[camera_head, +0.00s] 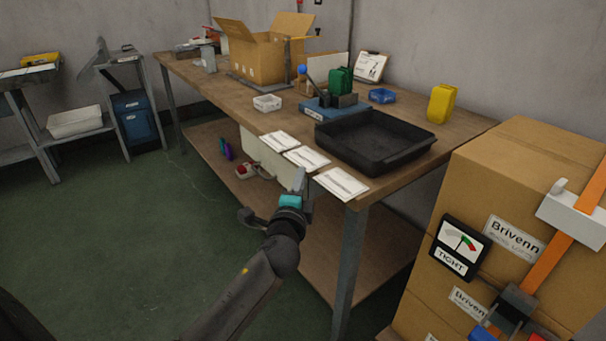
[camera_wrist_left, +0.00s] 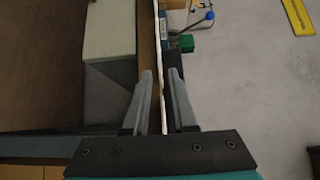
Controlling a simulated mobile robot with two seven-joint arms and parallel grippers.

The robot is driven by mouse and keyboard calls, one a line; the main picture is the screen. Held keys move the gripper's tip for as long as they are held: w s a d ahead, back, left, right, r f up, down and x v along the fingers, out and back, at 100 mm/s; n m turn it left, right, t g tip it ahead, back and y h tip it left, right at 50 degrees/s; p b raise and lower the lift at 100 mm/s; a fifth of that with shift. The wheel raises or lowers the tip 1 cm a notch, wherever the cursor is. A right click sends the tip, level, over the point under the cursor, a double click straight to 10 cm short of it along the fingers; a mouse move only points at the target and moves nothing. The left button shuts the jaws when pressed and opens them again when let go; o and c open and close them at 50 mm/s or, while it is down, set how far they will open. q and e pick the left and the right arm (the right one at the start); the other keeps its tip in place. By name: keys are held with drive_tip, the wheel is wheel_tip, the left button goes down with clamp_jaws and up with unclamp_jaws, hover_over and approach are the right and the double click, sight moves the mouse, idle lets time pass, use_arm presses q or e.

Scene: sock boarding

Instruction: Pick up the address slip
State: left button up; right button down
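Three white paper slips lie in a row along the front edge of the wooden table: a left slip (camera_head: 279,140), a middle slip (camera_head: 306,157) and a right slip (camera_head: 341,184). I cannot read which is the address slip. My left gripper (camera_head: 300,178) is at the table's front edge, just in front of the middle and right slips. In the left wrist view my left gripper (camera_wrist_left: 160,75) is open, its fingers on either side of a thin white edge (camera_wrist_left: 163,60), seen edge-on. No contact with it is clear. My right gripper is not in view.
A black tray (camera_head: 375,140) stands right behind the slips. Strapped cartons (camera_head: 510,215) stand at the right.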

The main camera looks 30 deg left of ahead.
sight(302, 164)
use_arm(q)
drive_tip(key=shift+x, duration=1.5)
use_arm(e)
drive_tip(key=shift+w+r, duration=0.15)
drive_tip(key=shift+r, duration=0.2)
use_arm(q)
clamp_jaws()
